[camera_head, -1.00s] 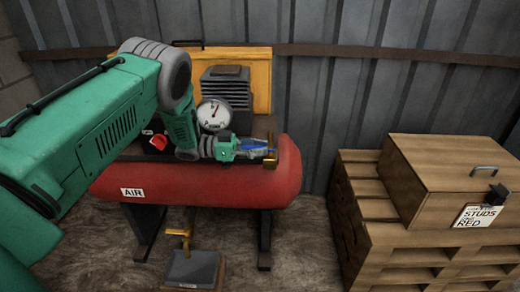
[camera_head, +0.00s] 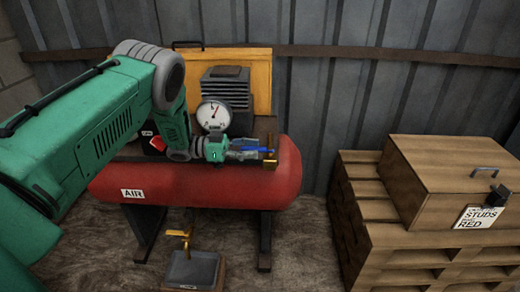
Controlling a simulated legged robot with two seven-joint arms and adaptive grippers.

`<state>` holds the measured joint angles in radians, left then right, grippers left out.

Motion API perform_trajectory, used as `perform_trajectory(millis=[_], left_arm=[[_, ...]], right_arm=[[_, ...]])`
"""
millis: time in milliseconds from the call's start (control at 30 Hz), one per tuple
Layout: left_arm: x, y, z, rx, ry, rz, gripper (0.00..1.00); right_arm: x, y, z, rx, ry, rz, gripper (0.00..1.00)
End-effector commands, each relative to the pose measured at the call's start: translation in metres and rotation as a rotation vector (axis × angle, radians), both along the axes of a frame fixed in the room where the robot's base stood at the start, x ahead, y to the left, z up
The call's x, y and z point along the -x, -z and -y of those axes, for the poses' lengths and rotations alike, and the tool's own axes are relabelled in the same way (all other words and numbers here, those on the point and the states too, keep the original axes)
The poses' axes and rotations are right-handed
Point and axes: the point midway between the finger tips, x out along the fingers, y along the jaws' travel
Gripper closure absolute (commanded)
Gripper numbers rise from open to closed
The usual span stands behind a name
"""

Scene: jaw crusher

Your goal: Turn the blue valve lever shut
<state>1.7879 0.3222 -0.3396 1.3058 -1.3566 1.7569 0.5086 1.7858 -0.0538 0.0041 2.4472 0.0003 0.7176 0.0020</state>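The blue valve lever (camera_head: 257,149) sits at the right end of the red air tank (camera_head: 230,185), on a brass valve (camera_head: 270,161). It lies roughly level, pointing left from the valve. My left gripper (camera_head: 247,149) reaches in from the left, with its grey fingers at the lever's left part. Blue shows between and beyond the fingers. The fingers are small and overlap the lever, so I cannot tell whether they grip it. My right gripper is not in view.
A pressure gauge (camera_head: 214,115) stands just behind my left wrist, in front of a grey finned block (camera_head: 226,88). A block with a brass tap (camera_head: 190,268) sits on the ground in front. A wooden box (camera_head: 450,175) on pallets (camera_head: 370,225) stands at right.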

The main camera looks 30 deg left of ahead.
Motion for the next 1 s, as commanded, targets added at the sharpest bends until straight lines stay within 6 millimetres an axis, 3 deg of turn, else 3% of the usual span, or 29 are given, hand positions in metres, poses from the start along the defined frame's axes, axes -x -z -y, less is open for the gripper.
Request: perform_trajectory(millis=[100, 300, 1000], left_arm=[[0.009, 0.001, -0.021, 0.0, -0.003, 0.0, 0.62], [0.019, 0.002, -0.041, 0.001, -0.003, 0.0, 0.62], [0.022, 0.002, -0.044, 0.001, -0.001, 0.0, 0.62]], right_arm=[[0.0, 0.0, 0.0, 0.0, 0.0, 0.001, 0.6], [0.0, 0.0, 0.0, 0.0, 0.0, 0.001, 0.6], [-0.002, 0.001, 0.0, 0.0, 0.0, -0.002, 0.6]])
